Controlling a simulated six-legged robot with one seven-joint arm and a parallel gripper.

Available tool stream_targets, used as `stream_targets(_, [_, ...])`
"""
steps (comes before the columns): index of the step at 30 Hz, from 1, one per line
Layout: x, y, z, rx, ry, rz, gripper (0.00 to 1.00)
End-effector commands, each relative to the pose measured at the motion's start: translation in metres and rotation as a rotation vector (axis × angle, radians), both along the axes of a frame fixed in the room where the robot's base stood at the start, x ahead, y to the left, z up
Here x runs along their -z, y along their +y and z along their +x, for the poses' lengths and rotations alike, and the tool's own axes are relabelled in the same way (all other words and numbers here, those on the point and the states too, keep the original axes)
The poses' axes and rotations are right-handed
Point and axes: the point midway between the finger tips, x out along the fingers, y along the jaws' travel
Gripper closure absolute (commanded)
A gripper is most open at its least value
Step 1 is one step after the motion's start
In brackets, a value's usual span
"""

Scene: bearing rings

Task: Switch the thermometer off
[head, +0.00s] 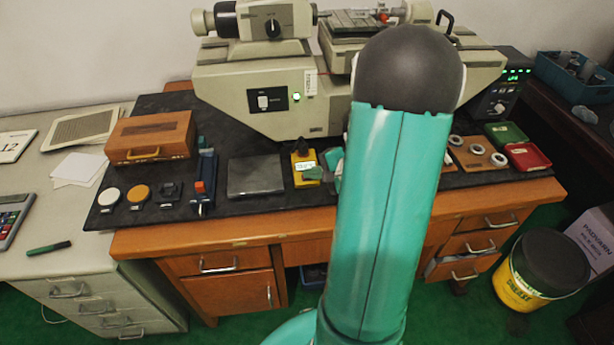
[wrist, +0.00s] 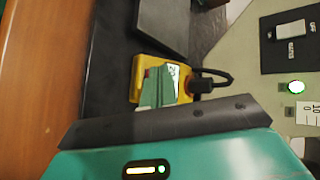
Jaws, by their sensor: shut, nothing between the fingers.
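The thermometer is a small yellow box (head: 299,178) on the dark mat in front of the big beige machine. Its pale display (head: 306,164) shows dark marks too small to read. A black knob-like part with a cable stands at its back. In the wrist view the thermometer (wrist: 136,78) lies under my fingers, with a bit of red beside the fingertips. My gripper (head: 314,174) is shut and empty, its green fingertips over the front part of the thermometer. In the wrist view my gripper (wrist: 155,78) hides part of the face; I cannot tell if it touches.
A dark flat plate (head: 256,176) lies left of the thermometer. The beige machine (head: 225,90) stands close behind. A blue and red tool (head: 204,182) and a wooden box (head: 150,137) are further left. Red (head: 527,156) and green (head: 506,134) trays lie at the right.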

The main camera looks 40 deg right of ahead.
Motion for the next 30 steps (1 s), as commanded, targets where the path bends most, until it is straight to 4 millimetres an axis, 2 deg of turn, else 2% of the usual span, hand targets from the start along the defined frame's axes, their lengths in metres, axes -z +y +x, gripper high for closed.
stream_targets(16, [0.0002, -0.0001, 0.0000, 0.000, 0.000, 0.000, 1.00])
stream_targets(30, [0.0083, -0.0022, 0.0033, 0.000, 0.000, 0.000, 1.00])
